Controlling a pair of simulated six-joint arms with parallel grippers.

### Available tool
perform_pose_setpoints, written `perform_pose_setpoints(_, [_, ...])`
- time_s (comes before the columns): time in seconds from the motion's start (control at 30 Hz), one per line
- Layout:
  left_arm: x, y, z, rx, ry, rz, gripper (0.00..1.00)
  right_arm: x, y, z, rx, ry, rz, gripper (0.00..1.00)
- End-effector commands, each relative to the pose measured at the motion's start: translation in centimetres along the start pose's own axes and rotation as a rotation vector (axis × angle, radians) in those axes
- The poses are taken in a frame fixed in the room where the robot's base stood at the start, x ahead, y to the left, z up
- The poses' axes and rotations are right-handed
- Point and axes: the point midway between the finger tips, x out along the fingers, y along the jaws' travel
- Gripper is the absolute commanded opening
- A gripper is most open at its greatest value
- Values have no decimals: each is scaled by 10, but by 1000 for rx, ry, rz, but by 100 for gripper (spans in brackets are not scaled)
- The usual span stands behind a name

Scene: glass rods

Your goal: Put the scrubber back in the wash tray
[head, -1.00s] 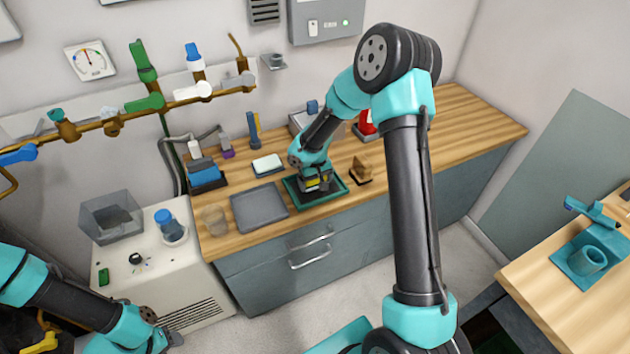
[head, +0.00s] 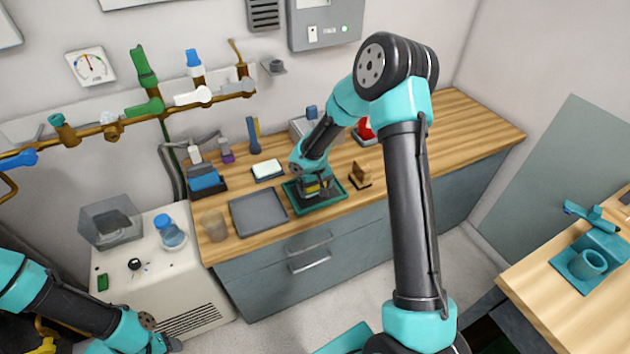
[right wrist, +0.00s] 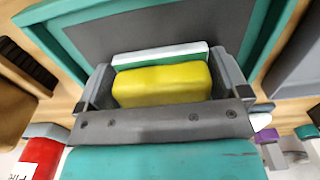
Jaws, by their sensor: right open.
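The scrubber (right wrist: 162,86), a yellow block with a green and white layer on its far side, is between the fingers of my right gripper (right wrist: 163,85) in the right wrist view. The jaws are open, with a finger close to each end. In the head view, my right gripper (head: 315,187) is low over a dark green tray (head: 330,205) with a dark floor, likely the wash tray. Its teal rim (right wrist: 62,60) shows around the scrubber in the wrist view. I cannot tell whether the scrubber touches the floor.
A grey tray (head: 246,226) lies left of the green tray. A white block in a small tray (head: 267,168) is behind, and a brown brush-like item (head: 361,172) is close on the right. A beaker (head: 213,225) stands at the left counter edge.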

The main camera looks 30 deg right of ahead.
Motion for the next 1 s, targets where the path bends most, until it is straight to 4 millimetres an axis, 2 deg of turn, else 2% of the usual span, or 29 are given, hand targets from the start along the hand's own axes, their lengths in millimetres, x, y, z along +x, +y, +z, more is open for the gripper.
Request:
perform_pose_setpoints(0.07, [0,0,0,0,0,0,52,4,-2,3,2,-10,-4,100])
perform_pose_setpoints(0.27, [0,0,0,0,0,0,52,-17,-2,2,1,-7,-3,100])
perform_pose_setpoints(1.0, [0,0,0,0,0,0,52,-157,-4,-3,-1,-2,-2,100])
